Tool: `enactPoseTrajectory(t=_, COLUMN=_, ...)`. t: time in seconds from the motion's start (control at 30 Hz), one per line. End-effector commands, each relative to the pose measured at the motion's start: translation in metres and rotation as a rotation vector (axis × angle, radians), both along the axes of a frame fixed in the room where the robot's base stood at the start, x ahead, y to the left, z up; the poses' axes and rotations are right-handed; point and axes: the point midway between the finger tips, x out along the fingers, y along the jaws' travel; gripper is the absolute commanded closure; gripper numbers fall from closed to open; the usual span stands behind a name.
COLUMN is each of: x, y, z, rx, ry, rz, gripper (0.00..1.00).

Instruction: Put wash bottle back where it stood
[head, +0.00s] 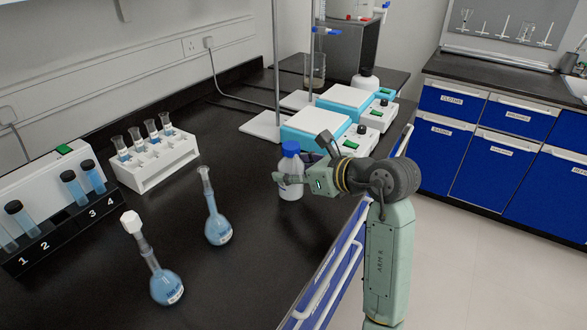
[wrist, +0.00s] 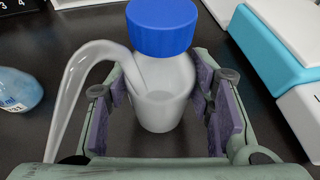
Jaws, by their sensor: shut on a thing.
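The wash bottle (head: 291,190) is white and translucent with a blue cap, upright near the front edge of the black bench in the head view. In the wrist view the wash bottle (wrist: 163,85) stands between the finger pads, its curved spout tube bending to the left. My gripper (head: 296,178) is shut on the bottle's body; it also shows in the wrist view (wrist: 160,108). The bottle's base is at or very near the bench top; I cannot tell whether it touches.
Two flasks of blue liquid (head: 218,228) (head: 166,287) stand to the left. Hotplate stirrers (head: 318,128) stand behind the bottle. Bench between the flasks and bottle is clear.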

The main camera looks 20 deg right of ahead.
Motion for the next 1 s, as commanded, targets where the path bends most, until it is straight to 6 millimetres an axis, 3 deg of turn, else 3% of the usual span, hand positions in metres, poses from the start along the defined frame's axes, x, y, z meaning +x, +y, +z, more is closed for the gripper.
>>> enactPoseTrajectory(t=0.07, x=0.000, y=0.000, z=-0.003, rx=0.000, ry=-0.001, rz=0.000, gripper=0.68)
enactPoseTrajectory(t=0.1, x=0.000, y=0.000, z=-0.004, rx=0.000, ry=0.000, rz=0.000, gripper=0.51)
enactPoseTrajectory(t=0.4, x=0.000, y=0.000, z=-0.002, rx=0.000, ry=0.000, rz=0.000, gripper=0.32)
enactPoseTrajectory(t=0.8, x=0.000, y=0.000, z=0.005, rx=0.001, ry=0.000, rz=0.000, gripper=0.32)
enactPoseTrajectory(t=1.0, x=-0.031, y=-0.017, z=0.013, rx=-0.004, ry=-0.001, rz=-0.005, gripper=0.32)
